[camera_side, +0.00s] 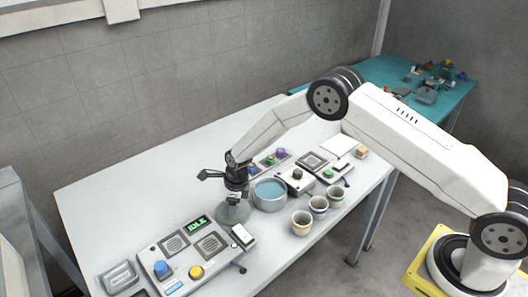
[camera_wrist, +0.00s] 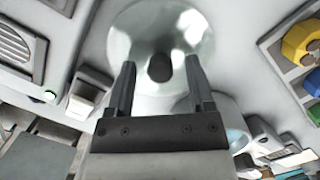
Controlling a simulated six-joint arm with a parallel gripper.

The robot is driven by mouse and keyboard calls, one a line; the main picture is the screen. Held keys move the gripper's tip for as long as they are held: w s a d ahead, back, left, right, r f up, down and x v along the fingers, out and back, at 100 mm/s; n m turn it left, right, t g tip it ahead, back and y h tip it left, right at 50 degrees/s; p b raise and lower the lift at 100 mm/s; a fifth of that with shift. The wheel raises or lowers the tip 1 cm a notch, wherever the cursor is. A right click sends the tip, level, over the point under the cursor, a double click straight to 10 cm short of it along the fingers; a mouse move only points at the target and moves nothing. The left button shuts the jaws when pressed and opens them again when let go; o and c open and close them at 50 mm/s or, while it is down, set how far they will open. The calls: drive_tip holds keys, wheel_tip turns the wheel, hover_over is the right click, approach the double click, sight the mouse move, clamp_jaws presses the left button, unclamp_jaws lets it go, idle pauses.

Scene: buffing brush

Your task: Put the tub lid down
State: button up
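The tub lid (camera_wrist: 145,35) is a round, shiny metal disc with a dark knob (camera_wrist: 160,67) at its middle. In the side view the lid (camera_side: 232,214) appears to lie flat on the white table, just left of the tub. The tub (camera_side: 270,197) is open and holds something blue; part of it also shows in the wrist view (camera_wrist: 238,128). My gripper (camera_side: 234,199) is directly above the lid, pointing down. In the wrist view my gripper's fingers (camera_wrist: 160,68) stand apart on either side of the knob, with a gap on each side.
A control panel (camera_side: 180,258) with a blue and a yellow button stands front left of the lid. Three cups (camera_side: 318,206) stand right of the tub. More small devices (camera_side: 298,178) stand behind. The white table (camera_side: 130,185) is bare at the back left.

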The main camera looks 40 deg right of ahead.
sight(244, 211)
drive_tip(key=shift+r, duration=0.15)
wheel_tip(244, 211, up, 12)
drive_tip(key=s+d, duration=0.1)
drive_tip(key=shift+s+d, duration=0.15)
idle(0.7)
idle(0.5)
drive_tip(key=s+d+r+n, duration=0.2)
drive_tip(key=s+d+n, duration=0.1)
drive_tip(key=s+n, duration=0.5)
drive_tip(key=s+d+r+n+t, duration=0.1)
drive_tip(key=s+d+r+n, duration=0.1)
drive_tip(key=s+n, duration=0.7)
drive_tip(key=s+d+r+n+h, duration=0.1)
drive_tip(key=s+d+r+n, duration=0.2)
drive_tip(key=s+n, duration=0.5)
drive_tip(key=shift+s+d+n, duration=0.25)
drive_tip(key=shift+d+n, duration=0.3)
drive_tip(key=shift+n, duration=0.45)
